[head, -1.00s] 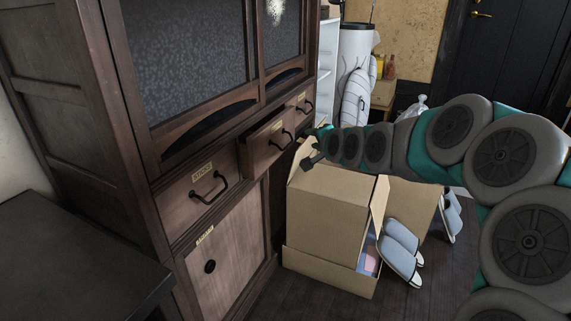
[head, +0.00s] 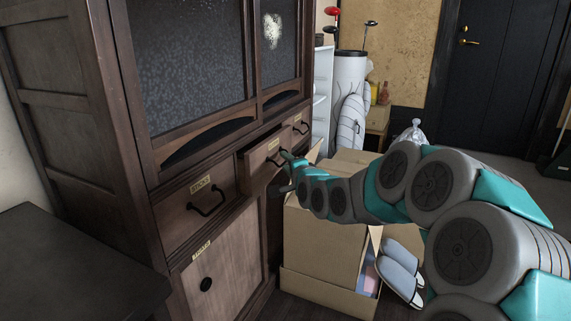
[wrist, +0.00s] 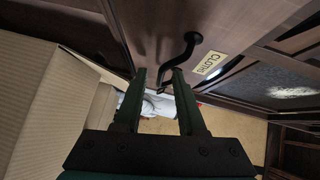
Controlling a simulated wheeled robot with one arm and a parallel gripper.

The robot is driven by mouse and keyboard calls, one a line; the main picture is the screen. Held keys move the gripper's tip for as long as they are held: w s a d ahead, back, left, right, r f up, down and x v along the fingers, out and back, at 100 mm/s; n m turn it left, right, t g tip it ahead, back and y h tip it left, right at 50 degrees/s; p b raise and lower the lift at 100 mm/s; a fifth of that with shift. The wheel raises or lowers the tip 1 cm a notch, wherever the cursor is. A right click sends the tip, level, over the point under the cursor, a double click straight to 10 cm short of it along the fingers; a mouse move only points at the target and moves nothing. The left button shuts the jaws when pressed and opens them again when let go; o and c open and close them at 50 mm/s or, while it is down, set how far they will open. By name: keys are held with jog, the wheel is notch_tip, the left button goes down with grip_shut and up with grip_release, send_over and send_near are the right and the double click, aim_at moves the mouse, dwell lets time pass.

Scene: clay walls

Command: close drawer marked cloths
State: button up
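The drawer marked CLOTHS (wrist: 165,25) fills the upper part of the wrist view, with its label (wrist: 210,63) legible there. In the head view it appears to be the middle drawer (head: 258,163) of the dark wooden cabinet, standing partly pulled out. Its black handle (wrist: 180,52) reaches down toward the gap between my fingertips in the wrist view. My gripper (wrist: 158,75) is open, its two dark green fingers apart. In the head view my gripper (head: 287,163) is at the drawer's front, partly hidden by my arm. I cannot tell whether it touches the handle.
A drawer (head: 196,212) to the left looks shut, as does one to the right (head: 301,127). An open cardboard box (head: 322,245) stands close under my arm, with slippers (head: 400,272) beside it. A dark surface (head: 70,262) is at the lower left.

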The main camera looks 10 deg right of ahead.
jog(key=shift+w+a+f, duration=0.1)
jog(key=shift+w, duration=0.45)
grip_shut()
dwell(1.1)
